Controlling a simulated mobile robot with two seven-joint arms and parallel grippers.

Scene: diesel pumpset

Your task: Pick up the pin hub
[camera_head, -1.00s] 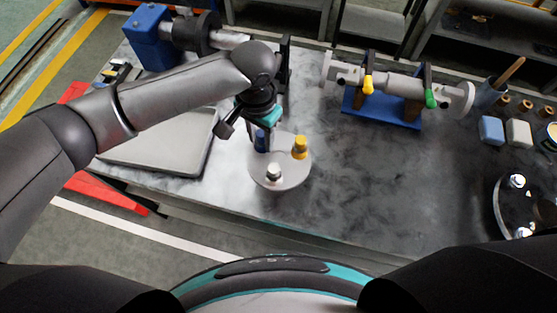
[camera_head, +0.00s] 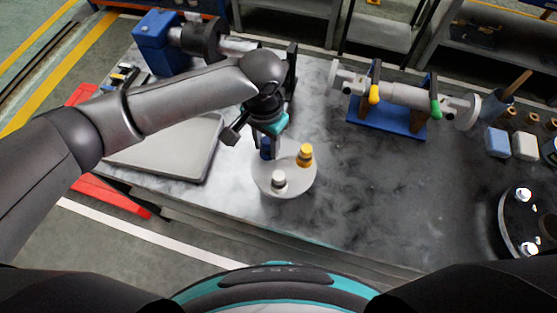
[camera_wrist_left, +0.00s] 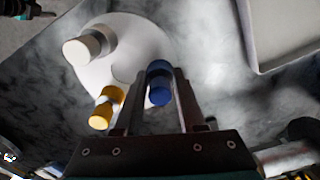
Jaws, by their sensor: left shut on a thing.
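The pin hub is a light grey round disc (camera_head: 285,188) with a blue, a yellow and a white pin standing on it. It is on the grey marbled bench top in the head view; I cannot tell whether it is raised at all. My left gripper (camera_head: 265,150) reaches down over its far left side. In the left wrist view, the fingers (camera_wrist_left: 160,92) close around the blue pin (camera_wrist_left: 159,85) of the hub disc (camera_wrist_left: 110,72). The yellow pin (camera_wrist_left: 105,107) and white pin (camera_wrist_left: 85,46) are free beside them. My right gripper does not show.
A grey flat tray (camera_head: 170,152) lies left of the hub. A shaft assembly on a blue stand (camera_head: 385,118) is at the back right. A dark round plate (camera_head: 515,225) is at the far right. The bench between hub and plate is clear.

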